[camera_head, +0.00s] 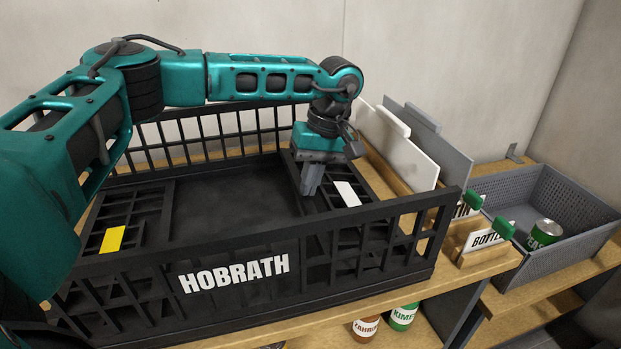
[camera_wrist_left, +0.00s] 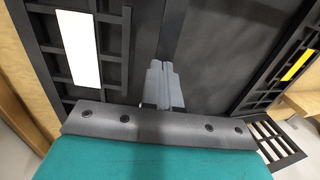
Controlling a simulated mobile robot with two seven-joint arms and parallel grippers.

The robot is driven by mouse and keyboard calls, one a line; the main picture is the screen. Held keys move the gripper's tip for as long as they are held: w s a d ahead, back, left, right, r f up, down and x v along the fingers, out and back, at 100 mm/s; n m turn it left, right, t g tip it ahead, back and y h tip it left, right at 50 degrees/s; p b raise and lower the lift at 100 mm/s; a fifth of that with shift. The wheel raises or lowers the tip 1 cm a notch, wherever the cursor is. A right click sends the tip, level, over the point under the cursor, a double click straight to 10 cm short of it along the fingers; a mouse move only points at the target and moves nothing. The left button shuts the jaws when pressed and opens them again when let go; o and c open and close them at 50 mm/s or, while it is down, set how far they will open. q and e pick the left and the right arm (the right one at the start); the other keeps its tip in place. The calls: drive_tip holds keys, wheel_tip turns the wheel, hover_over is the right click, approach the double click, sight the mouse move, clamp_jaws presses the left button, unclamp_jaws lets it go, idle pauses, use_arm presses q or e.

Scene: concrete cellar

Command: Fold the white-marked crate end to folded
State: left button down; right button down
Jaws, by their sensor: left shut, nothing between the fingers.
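The black crate (camera_head: 200,312) marked HOBRATH stands on the wooden bench. Its white-marked end (camera_head: 327,198) lies inward, flat or nearly flat over the crate floor at the right; it also shows at the left of the left wrist view (camera_wrist_left: 112,52). The white mark (camera_head: 346,194) faces up. The yellow-marked end (camera_head: 130,215) also lies inward at the left. My left gripper (camera_head: 311,188) is shut and empty, pointing down near the white-marked end's inner edge. In the left wrist view its fingertips (camera_wrist_left: 160,66) are beside that panel, over the floor; contact cannot be told.
The crate's long sides stand upright. White and grey boards (camera_head: 398,147) stand behind its right end. A grey perforated bin (camera_head: 560,255) with a green can (camera_head: 544,233) is at the right, beside small label signs (camera_head: 485,240). Jars (camera_head: 403,316) sit on a shelf below.

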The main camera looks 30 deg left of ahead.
sight(302, 200)
use_arm(q)
drive_tip(key=f, duration=0.1)
drive_tip(key=f+t+h, duration=0.1)
drive_tip(key=s+a+f+b, duration=0.1)
drive_tip(key=shift+f+t, duration=0.15)
drive_tip(key=shift+t, duration=0.25)
drive_tip(key=shift+f+t+h+b, duration=0.3)
drive_tip(key=shift+f+h+b, duration=0.1)
drive_tip(key=shift+f+h, duration=0.1)
drive_tip(key=shift+s, duration=0.1)
use_arm(e)
drive_tip(key=shift+s+a+f, duration=0.15)
drive_tip(key=shift+a+f, duration=0.1)
drive_tip(key=shift+f, duration=0.45)
drive_tip(key=shift+r, duration=0.2)
